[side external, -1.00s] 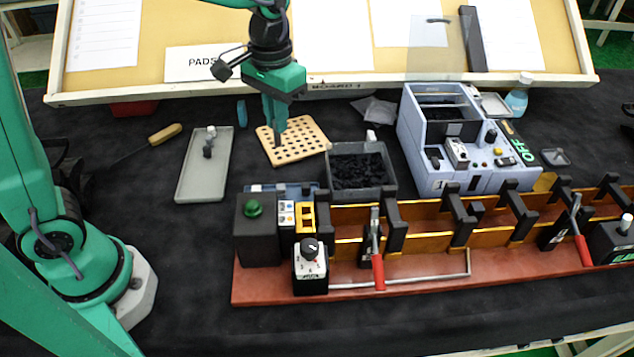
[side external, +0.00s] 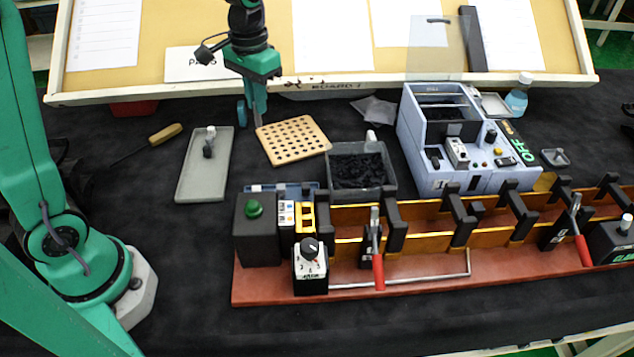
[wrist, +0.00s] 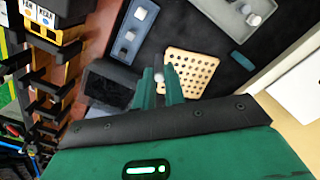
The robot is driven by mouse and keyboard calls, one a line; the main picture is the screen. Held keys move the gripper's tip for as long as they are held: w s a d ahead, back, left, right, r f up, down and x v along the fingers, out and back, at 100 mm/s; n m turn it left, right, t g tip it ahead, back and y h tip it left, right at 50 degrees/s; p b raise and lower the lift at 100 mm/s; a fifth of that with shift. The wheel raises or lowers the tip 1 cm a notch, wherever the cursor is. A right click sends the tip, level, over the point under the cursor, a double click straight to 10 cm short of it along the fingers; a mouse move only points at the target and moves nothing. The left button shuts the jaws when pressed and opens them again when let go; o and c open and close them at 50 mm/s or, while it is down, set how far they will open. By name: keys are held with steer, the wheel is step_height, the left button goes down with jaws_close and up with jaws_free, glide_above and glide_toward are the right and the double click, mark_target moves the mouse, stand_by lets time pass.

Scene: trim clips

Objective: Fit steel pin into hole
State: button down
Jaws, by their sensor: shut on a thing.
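The pale wooden board with rows of dark holes (side external: 293,141) lies flat on the black cloth; it also shows in the wrist view (wrist: 205,62). My gripper (side external: 257,121) hangs at the board's left corner in the side view, fingers pointing down. In the wrist view its two green fingers (wrist: 159,92) are close together, with a small pale thing between them, apparently the steel pin (wrist: 158,78). The pin is mostly hidden by the fingers. I cannot tell how high its tip is above the cloth.
A grey tray (side external: 190,180) with a small white-topped part (side external: 209,143) lies left of the board. A grey bin of dark bits (side external: 362,190) stands at the board's lower right. A small blue block (side external: 241,112) lies close to my gripper's left.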

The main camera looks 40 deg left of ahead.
steer(key=shift+d, duration=0.1)
steer(key=s+d+r+m, duration=0.1)
steer(key=s+d+m, duration=0.3)
steer(key=s+d, duration=0.6)
steer(key=s+d+r+m, duration=0.2)
steer(key=s+d+m, duration=0.3)
steer(key=s+d, duration=0.4)
steer(key=shift+s+d+r, duration=0.15)
steer(key=shift+s+d, duration=0.2)
steer(key=shift+d, duration=3.15)
steer(key=shift+w+a+f, duration=0.8)
steer(key=shift+w+f, duration=0.95)
steer(key=shift+f, duration=0.1)
steer(key=shift+w+a+f, duration=0.85)
steer(key=shift+w+f, duration=0.95)
steer(key=shift+w+a+f, duration=0.8)
steer(key=shift+w+f, duration=0.95)
steer(key=shift+f, duration=0.1)
steer(key=shift+f, duration=0.15)
